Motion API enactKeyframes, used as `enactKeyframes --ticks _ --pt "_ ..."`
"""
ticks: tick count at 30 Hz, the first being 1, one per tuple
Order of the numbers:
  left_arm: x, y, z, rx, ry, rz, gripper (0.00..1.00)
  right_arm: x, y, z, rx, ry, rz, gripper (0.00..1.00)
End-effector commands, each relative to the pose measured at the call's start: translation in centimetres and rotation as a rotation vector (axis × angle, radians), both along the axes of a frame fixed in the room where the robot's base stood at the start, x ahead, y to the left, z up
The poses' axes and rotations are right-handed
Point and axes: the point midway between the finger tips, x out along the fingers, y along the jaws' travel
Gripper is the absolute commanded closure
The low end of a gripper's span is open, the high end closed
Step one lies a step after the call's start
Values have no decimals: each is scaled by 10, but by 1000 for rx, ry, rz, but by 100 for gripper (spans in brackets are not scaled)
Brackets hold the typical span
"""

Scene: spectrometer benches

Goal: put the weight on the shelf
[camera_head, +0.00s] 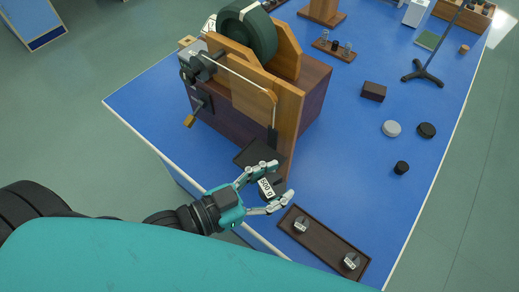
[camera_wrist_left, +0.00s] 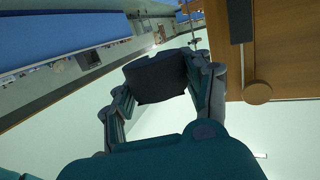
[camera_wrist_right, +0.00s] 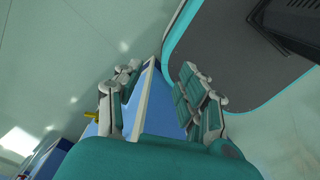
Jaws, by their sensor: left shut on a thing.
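The weight (camera_head: 266,187), a dark piece with a white "500 g" label, is between the fingers of my left gripper (camera_head: 270,188) in the head view. The left gripper is shut on it. In the left wrist view the weight (camera_wrist_left: 156,76) is a dark block between the two fingers. A small dark shelf (camera_head: 258,154) on the front of the wooden apparatus is just behind the gripper. Whether the weight touches it, I cannot tell. My right gripper (camera_wrist_right: 158,98) is in its own wrist view, fingers apart with nothing between them.
The wooden apparatus (camera_head: 285,110) with a dark green wheel stands on the blue bench. A dark tray (camera_head: 324,243) with two labelled weights lies to the right of the left gripper. Round discs (camera_head: 391,128), a brown block (camera_head: 373,91) and a stand (camera_head: 424,74) are farther right.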

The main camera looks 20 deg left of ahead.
Motion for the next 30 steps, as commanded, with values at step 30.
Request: enactKeyframes --ticks 30 --pt "87 52 -43 -3 -4 0 100 10 10 -7 13 -17 4 60"
